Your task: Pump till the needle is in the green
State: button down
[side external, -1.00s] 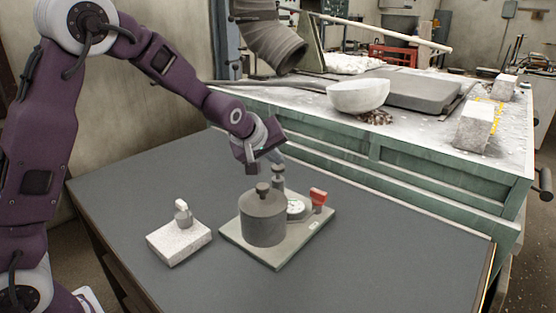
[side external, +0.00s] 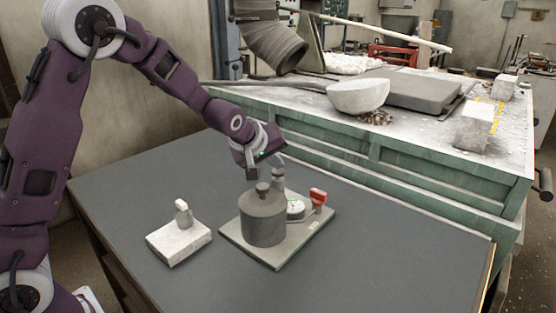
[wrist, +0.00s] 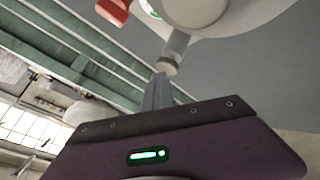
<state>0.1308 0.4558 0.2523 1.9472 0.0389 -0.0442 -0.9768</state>
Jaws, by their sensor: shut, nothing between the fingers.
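The pump unit stands on a grey base plate (side external: 283,258) on the dark table. It has a dark grey cylinder (side external: 263,222) with a knob on top, a round gauge (side external: 295,208) with some green on its face, and a red handle (side external: 318,197). Behind the cylinder stands a small upright grey post (side external: 278,178), which seems to be the grey knob (wrist: 172,50) in the wrist view. My gripper (side external: 279,163) is shut and empty, its fingertips (wrist: 160,82) at or just above this post; contact is unclear. The needle's position is too small to read.
A pale block (side external: 178,242) with a small upright grey piece (side external: 183,212) lies left of the pump. A green workbench (side external: 420,170) stands behind, holding a white bowl (side external: 358,96) and rough blocks (side external: 474,126). The table's front and right are clear.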

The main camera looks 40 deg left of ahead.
aim_at(276, 172)
jog(key=shift+f, duration=0.1)
jog(key=shift+r, duration=2.25)
notch_tip(276, 172, up, 5)
jog(key=s+d+r+m+g+h, duration=0.1)
jog(key=s+d+r+m, duration=0.15)
jog(key=s, duration=0.85)
jog(key=s+d+r+m+g+h, duration=0.1)
jog(key=s+m, duration=0.3)
jog(key=s, duration=0.6)
jog(key=s+d+f+m, duration=0.1)
jog(key=s+f+m, duration=0.1)
jog(key=s, duration=0.6)
jog(key=s+d+f+m+g, duration=0.1)
jog(key=s+f+m, duration=0.2)
jog(key=s, duration=0.5)
jog(key=shift+s, duration=0.4)
